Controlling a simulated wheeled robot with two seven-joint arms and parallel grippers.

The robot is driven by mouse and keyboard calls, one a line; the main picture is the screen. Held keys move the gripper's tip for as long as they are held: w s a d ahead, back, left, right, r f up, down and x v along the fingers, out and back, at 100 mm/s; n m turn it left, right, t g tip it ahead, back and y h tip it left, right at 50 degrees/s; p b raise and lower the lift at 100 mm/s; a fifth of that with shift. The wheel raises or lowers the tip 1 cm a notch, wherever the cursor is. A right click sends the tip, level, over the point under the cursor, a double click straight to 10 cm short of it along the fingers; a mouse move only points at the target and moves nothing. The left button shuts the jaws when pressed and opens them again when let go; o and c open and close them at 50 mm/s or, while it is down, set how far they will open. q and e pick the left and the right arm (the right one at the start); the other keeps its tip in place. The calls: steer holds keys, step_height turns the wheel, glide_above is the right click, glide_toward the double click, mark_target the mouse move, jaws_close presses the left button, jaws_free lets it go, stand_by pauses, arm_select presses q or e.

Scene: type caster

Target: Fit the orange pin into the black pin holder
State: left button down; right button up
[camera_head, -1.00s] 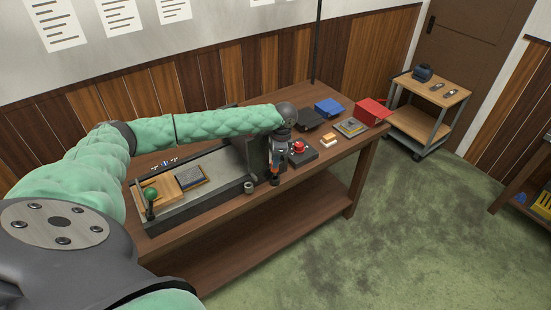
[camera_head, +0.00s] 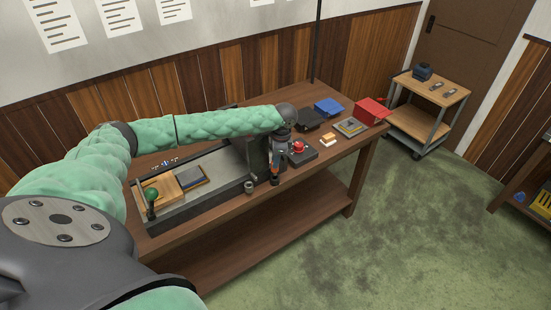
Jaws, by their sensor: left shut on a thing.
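My left gripper (camera_head: 275,180) points down near the front edge of the workbench, in front of the grey machine. It is shut on the orange pin (camera_head: 275,169), of which only a small orange patch shows between the dark fingers. A small dark grey round part (camera_head: 249,187) stands to the left of the gripper at the bench's front edge. It may be the black pin holder, but it is too small to be sure. Whether the pin touches anything below is hidden. My right gripper is not in view.
The grey machine bed (camera_head: 214,190) carries a wooden tray, a dark-topped block and a green-knobbed lever (camera_head: 151,198). A red button box (camera_head: 300,150) stands just right of the gripper. Red bin (camera_head: 371,112), blue bin (camera_head: 328,107) and black tray (camera_head: 308,121) lie farther right.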

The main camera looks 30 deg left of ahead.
arm_select(q)
steer(key=shift+f, duration=1)
steer(key=shift+r, duration=0.1)
stand_by(0.3)
steer(key=shift+r+p, duration=0.65)
steer(key=shift+p, duration=0.15)
steer(key=shift+p, duration=0.75)
stand_by(0.9)
steer(key=shift+f, duration=0.7)
stand_by(0.7)
steer(key=c, duration=1.1)
jaws_free()
